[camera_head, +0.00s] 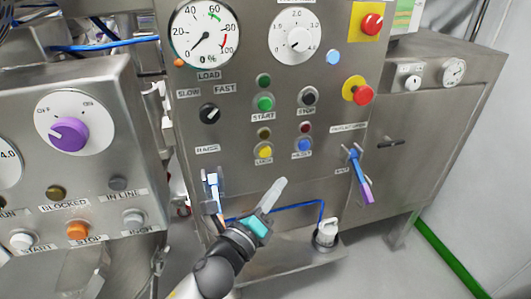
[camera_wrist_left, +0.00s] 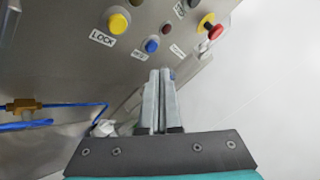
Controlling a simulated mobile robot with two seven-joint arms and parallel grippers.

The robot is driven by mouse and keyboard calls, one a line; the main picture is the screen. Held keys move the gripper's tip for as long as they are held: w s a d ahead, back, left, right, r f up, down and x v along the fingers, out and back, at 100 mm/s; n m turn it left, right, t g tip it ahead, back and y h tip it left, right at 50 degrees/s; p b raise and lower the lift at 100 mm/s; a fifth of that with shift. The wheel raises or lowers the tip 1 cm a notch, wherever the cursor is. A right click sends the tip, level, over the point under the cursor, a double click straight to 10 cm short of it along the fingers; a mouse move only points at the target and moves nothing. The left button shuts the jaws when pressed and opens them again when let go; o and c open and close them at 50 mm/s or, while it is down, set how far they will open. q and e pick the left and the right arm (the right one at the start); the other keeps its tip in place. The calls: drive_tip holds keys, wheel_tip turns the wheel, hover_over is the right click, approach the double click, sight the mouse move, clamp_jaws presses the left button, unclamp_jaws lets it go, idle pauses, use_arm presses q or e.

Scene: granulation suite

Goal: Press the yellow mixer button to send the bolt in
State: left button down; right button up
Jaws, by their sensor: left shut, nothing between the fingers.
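The yellow button (camera_head: 265,152) sits on the steel mixer panel (camera_head: 235,130), above a small label that reads LOCK in the left wrist view. There the yellow button (camera_wrist_left: 118,23) is at the upper left, above and left of my fingertips. My left gripper (camera_head: 279,184) is shut and empty, below and slightly right of the button in the head view. Its two fingers (camera_wrist_left: 159,78) lie together in the left wrist view and appear apart from the panel. I cannot clearly identify the bolt. My right gripper is out of view.
A blue button (camera_head: 303,145) sits right of the yellow one. A green START button (camera_head: 265,103) and a red emergency stop (camera_head: 361,92) are higher. A blue and purple handle (camera_head: 361,178) sticks out at right. A blue hose (camera_head: 300,204) runs below.

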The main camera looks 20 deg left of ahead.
use_arm(q)
drive_tip(key=shift+w+a, duration=0.8)
drive_tip(key=shift+w, duration=0.35)
drive_tip(key=shift+w+a, duration=0.8)
drive_tip(key=shift+w, duration=0.4)
drive_tip(key=shift+w+a, duration=0.8)
drive_tip(key=shift+w, duration=0.35)
drive_tip(key=shift+w+a, duration=0.1)
drive_tip(key=shift+w, duration=0.05)
drive_tip(key=shift+w+a, duration=0.1)
drive_tip(key=shift+w, duration=0.1)
drive_tip(key=shift+w+a, duration=0.25)
drive_tip(key=shift+w, duration=0.1)
drive_tip(key=shift+s, duration=0.1)
drive_tip(key=shift+s+d, duration=0.45)
drive_tip(key=shift+s, duration=0.25)
drive_tip(key=shift+s+d, duration=0.7)
drive_tip(key=shift+s, duration=0.3)
drive_tip(key=shift+s+d, duration=0.7)
drive_tip(key=shift+s, duration=0.3)
idle(0.8)
